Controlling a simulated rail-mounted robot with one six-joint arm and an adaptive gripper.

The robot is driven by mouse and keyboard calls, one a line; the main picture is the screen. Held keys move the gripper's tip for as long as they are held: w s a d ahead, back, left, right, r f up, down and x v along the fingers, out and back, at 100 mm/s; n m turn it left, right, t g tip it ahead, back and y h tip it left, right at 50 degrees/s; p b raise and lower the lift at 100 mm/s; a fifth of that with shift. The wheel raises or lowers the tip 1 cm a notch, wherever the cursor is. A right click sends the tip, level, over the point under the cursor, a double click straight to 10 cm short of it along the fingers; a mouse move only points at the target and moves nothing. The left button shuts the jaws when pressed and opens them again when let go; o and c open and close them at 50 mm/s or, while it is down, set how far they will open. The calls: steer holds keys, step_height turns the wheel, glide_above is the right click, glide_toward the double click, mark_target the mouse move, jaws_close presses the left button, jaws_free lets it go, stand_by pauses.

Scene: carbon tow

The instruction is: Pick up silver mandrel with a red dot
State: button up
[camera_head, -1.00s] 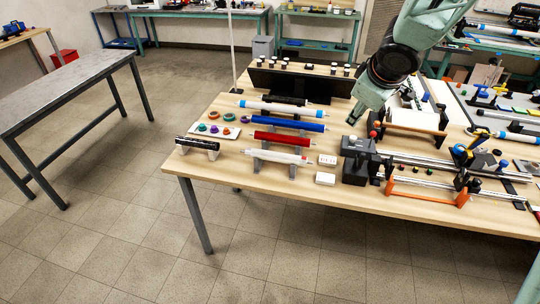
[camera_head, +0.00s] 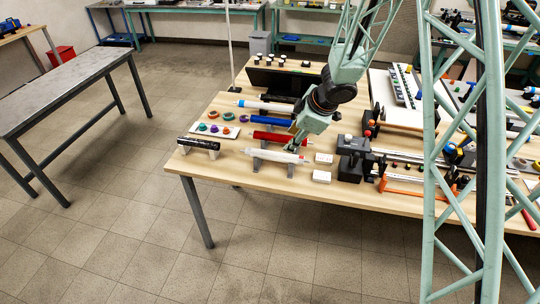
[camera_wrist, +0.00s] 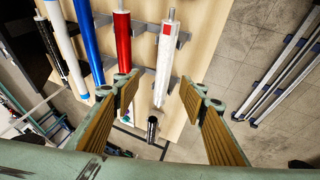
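The silver-white mandrel (camera_wrist: 164,62) carries a red mark (camera_wrist: 167,29) near its upper end in the wrist view. In the head view this mandrel (camera_head: 274,156) lies on grey supports along the front left of the wooden table. My gripper (camera_wrist: 160,92) is open and empty, with its fingers seen on either side of the mandrel in the wrist view. In the head view my gripper (camera_head: 293,147) hangs over the mandrel's right part. I cannot tell the exact gap between them.
A red roll (camera_head: 270,136) lies close behind the mandrel, with blue (camera_head: 258,120) and white-blue (camera_head: 262,105) rolls farther back. A black roll (camera_head: 198,143) rests on a stand at the left.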

mark_target(277, 154)
steer(key=shift+s+a+f, duration=0.2)
steer(key=shift+a+f, duration=0.2)
steer(key=shift+a, duration=0.1)
steer(key=shift+b+x, duration=1.55)
steer(key=shift+x, duration=2.7)
steer(key=shift+f, duration=0.1)
steer(key=shift+b+x, duration=1)
steer(key=shift+x, duration=1.55)
steer(key=shift+s, duration=0.15)
steer(key=shift+c, duration=0.2)
steer(key=c, duration=1.1)
steer(key=shift+o, duration=0.2)
